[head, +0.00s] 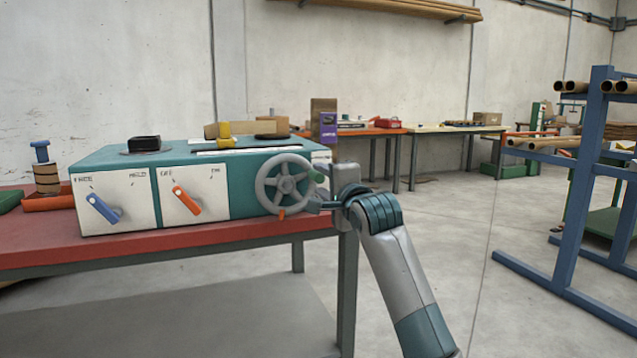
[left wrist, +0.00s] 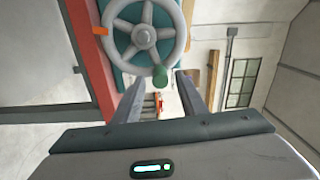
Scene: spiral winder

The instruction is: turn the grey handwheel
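The grey handwheel (head: 285,185) is mounted on the right front of a teal machine (head: 242,190). It has several spokes and a green knob (head: 320,178) on its right rim. An orange pointer (head: 282,214) sits at its lower edge. My left gripper (head: 318,203) is beside the wheel's right rim. In the left wrist view the wheel (left wrist: 145,37) is straight ahead, and the knob (left wrist: 160,76) lies in line with the gap between the fingertips. The fingers (left wrist: 160,90) are apart, with no visible contact on the knob. My right gripper is in neither view.
The machine stands on a red-topped bench (head: 150,251). Its front has a blue switch (head: 103,209) and an orange switch (head: 187,200). A blue rack (head: 580,200) with cardboard tubes stands at the right. The floor between bench and rack is clear.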

